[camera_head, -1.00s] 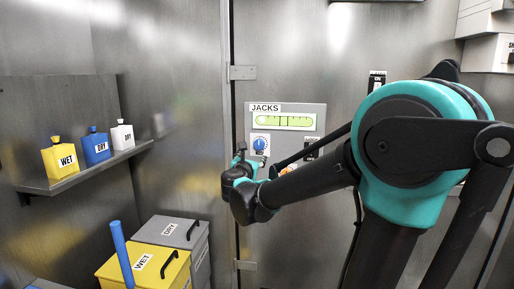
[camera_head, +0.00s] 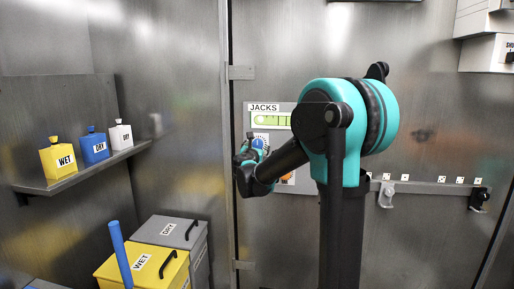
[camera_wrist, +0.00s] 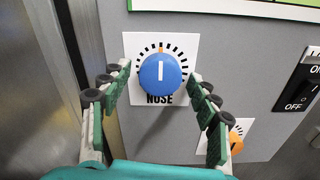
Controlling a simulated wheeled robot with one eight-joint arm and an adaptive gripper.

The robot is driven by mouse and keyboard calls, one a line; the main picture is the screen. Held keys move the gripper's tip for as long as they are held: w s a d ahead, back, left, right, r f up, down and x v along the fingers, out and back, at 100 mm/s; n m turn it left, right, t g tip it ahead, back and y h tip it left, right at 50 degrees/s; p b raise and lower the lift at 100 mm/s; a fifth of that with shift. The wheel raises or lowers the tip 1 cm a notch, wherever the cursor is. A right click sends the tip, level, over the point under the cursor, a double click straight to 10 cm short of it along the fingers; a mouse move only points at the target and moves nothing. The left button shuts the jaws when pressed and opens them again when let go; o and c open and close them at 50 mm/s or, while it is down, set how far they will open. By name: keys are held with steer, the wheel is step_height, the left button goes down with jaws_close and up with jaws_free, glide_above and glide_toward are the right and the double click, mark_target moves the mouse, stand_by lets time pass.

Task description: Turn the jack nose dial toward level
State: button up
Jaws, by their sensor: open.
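The blue nose dial (camera_wrist: 160,75) sits on a white plate labelled NOSE, with black tick marks and one orange tick at the top. Its white pointer line is about upright, near the orange tick. My gripper (camera_wrist: 161,84) is open, its green and black fingers to the left and right of the dial, with no clear contact visible. In the head view the dial (camera_head: 259,142) shows just above my gripper (camera_head: 246,152), on the JACKS panel (camera_head: 281,106). The panel's green level window (camera_head: 268,119) is partly hidden by my arm.
An orange knob (camera_wrist: 235,140) lies right of and below the dial, partly behind a finger. An ON/OFF switch (camera_wrist: 309,93) is farther right. Yellow WET (camera_head: 141,264) and grey DRY (camera_head: 171,231) bins stand lower left. A shelf (camera_head: 85,170) holds bottles.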

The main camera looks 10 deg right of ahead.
steer(key=c, duration=1.2)
steer(key=shift+o, duration=0.2)
steer(key=shift+m, duration=0.5)
steer(key=m, duration=0.3)
steer(key=shift+m, duration=0.4)
steer(key=m, duration=0.5)
steer(key=shift+a+r+m, duration=0.1)
steer(key=shift+m, duration=0.2)
steer(key=m, duration=0.9)
steer(key=shift+m, duration=0.3)
